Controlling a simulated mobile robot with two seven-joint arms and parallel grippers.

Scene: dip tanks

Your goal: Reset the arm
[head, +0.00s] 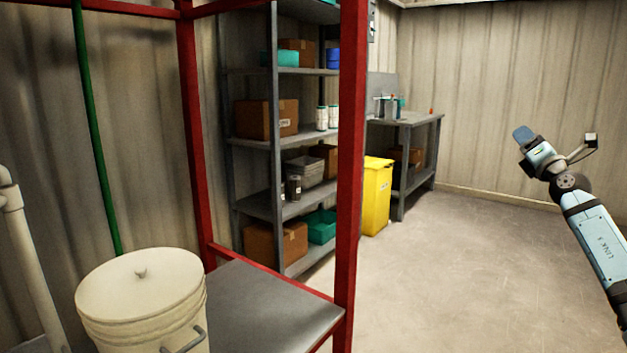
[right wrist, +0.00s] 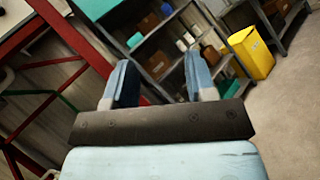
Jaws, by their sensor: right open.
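My right arm (head: 597,240) comes in from the right edge of the head view and is raised over open floor. Its gripper (head: 525,137) is at the upper end of the arm, apart from everything around it. In the right wrist view my right gripper (right wrist: 160,85) shows two blue fingers spread wide with nothing between them. The shelves show beyond the gap. My left gripper is not in view.
A red frame (head: 350,180) with a grey platform (head: 262,310) stands close on the left, with a lidded white bucket (head: 140,290). Behind are a stocked shelf unit (head: 275,145), a yellow bin (head: 377,195) and a workbench (head: 420,120). The floor (head: 480,270) at right is clear.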

